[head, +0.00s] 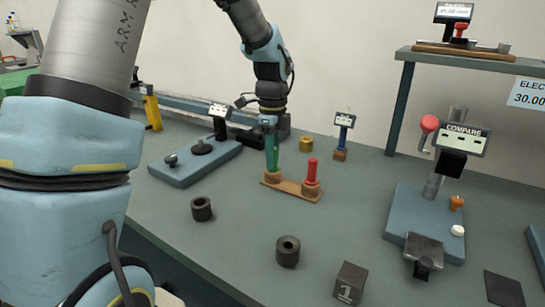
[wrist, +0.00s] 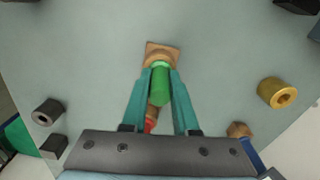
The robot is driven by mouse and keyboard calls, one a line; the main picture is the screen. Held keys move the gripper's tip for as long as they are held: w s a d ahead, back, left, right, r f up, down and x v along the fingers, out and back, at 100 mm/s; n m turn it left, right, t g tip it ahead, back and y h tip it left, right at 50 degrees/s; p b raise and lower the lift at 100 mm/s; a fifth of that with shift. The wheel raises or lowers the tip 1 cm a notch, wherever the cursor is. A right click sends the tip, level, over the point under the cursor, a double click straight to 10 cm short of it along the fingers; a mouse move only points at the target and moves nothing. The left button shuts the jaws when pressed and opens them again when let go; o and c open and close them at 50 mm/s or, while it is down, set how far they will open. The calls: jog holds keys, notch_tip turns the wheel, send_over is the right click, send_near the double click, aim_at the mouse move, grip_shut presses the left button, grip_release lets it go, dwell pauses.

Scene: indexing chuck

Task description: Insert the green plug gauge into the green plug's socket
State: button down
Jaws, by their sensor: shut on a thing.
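The green plug gauge (head: 272,155) is upright between the fingers of my gripper (head: 270,128). In the wrist view the green plug (wrist: 160,88) sits between the two teal fingers (wrist: 159,75). Its lower end meets the brown socket (head: 271,177) at the left end of a wooden base (head: 291,188); I cannot tell whether it is inside or just above. In the wrist view the socket (wrist: 158,59) shows partly behind the plug. A red plug (head: 312,172) stands in the right socket of the base; it is mostly hidden in the wrist view (wrist: 150,124).
A blue gauge stand (head: 197,164) lies left of the base. Black rings (head: 201,208) and (head: 288,251) stand in front. A brass ring (head: 306,144) and a small blue gauge (head: 343,135) are behind. A compare stand (head: 427,217) is at the right.

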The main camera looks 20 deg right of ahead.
jog(key=c, duration=0.6)
grip_release()
